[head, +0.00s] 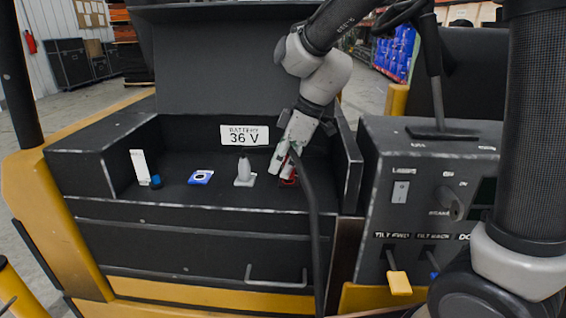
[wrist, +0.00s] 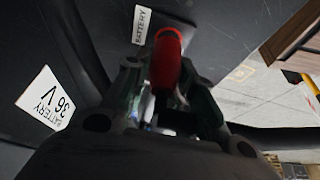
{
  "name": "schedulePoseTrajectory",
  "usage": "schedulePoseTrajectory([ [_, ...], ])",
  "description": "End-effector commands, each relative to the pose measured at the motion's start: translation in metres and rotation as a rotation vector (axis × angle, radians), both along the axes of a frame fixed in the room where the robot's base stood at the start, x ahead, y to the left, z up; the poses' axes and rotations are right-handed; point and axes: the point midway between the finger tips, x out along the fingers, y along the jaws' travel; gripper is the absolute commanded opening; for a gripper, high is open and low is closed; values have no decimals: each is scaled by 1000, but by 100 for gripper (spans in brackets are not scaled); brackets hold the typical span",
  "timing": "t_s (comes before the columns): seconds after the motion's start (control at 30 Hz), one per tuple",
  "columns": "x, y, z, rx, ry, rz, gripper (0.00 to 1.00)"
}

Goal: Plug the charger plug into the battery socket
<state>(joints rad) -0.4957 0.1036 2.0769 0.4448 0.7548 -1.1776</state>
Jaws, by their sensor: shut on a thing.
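My gripper (head: 283,163) reaches down into the right end of the dark battery bay, shut on the charger plug, which the fingers mostly hide. A black cable (head: 312,215) runs from the gripper down over the front of the bay. A red part (head: 289,181) shows low at the fingertips. In the wrist view a rounded red piece (wrist: 165,58) stands between the fingers of my gripper (wrist: 165,90), beside a small BATTERY label (wrist: 142,24). The battery socket is not clearly visible; I cannot tell whether plug and socket touch.
Left of the gripper in the bay are a grey-white handle (head: 244,172), a blue square fitting (head: 201,177) and a white upright piece (head: 140,167). A 36 V sign (head: 244,135) is on the back wall. A control console (head: 430,190) stands close on the right.

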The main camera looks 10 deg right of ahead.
Motion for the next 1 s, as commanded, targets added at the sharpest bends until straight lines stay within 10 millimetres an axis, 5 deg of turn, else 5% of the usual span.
schedulePoseTrajectory([
  [1.0,0,0,-7,0,1,-1,1],
])
